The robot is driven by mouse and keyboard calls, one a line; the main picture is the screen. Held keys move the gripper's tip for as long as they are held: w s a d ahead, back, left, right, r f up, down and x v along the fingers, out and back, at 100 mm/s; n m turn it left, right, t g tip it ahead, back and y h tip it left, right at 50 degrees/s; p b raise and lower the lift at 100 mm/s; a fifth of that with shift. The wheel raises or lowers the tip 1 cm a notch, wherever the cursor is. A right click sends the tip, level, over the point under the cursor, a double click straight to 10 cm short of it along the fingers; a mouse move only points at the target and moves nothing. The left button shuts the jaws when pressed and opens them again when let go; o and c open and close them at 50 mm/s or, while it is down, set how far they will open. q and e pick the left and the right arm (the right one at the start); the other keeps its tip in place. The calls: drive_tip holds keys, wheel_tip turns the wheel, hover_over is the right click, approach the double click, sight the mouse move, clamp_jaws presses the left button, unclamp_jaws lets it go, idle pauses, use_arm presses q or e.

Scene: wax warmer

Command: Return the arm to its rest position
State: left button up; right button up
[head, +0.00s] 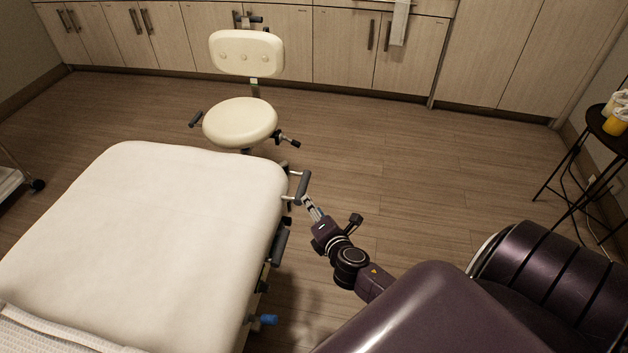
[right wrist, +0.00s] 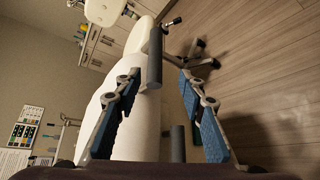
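My right arm reaches in from the lower right in the head view. Its gripper (head: 312,207) is beside the bed's right edge, close to a grey lever handle (head: 303,186). In the right wrist view the right gripper (right wrist: 159,74) is open, with its two blue-padded fingers well apart. The grey handle (right wrist: 155,56) shows in the gap between the fingertips. The fingers do not appear closed on it, and I cannot tell whether they touch it. My left gripper is in neither view.
The white treatment bed (head: 150,235) fills the left, with levers along its right side. A cream stool (head: 240,122) stands behind it. Wood cabinets (head: 285,45) line the back wall. A black side table (head: 606,138) stands far right. The floor (head: 420,160) between is clear.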

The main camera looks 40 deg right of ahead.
idle(0.7)
drive_tip(key=s+a+f+m+g+y, duration=0.1)
drive_tip(key=s+a+f+m+g, duration=0.15)
drive_tip(key=s+f, duration=0.4)
drive_tip(key=s+a+f+m+g, duration=0.1)
drive_tip(key=s+f+m+g, duration=0.2)
drive_tip(key=f, duration=0.7)
drive_tip(key=s+a+f+m+g+y, duration=0.1)
drive_tip(key=s+a+f+m, duration=0.1)
drive_tip(key=s+f, duration=0.5)
drive_tip(key=s+a+f+m+g, duration=0.2)
drive_tip(key=s+f, duration=0.3)
drive_tip(key=s, duration=0.4)
drive_tip(key=s+a+f+m+g+y, duration=0.1)
drive_tip(key=s+a+f+m+g, duration=0.1)
drive_tip(key=s, duration=0.8)
drive_tip(key=s+a+f+m+g+y, duration=0.1)
drive_tip(key=s+a+f+m+g, duration=0.1)
drive_tip(key=s+a+f+m, duration=0.2)
drive_tip(key=s+f+m, duration=0.2)
drive_tip(key=s+f, duration=0.2)
drive_tip(key=s, duration=0.1)
drive_tip(key=shift+s+a+p, duration=0.25)
drive_tip(key=shift+a+p, duration=0.05)
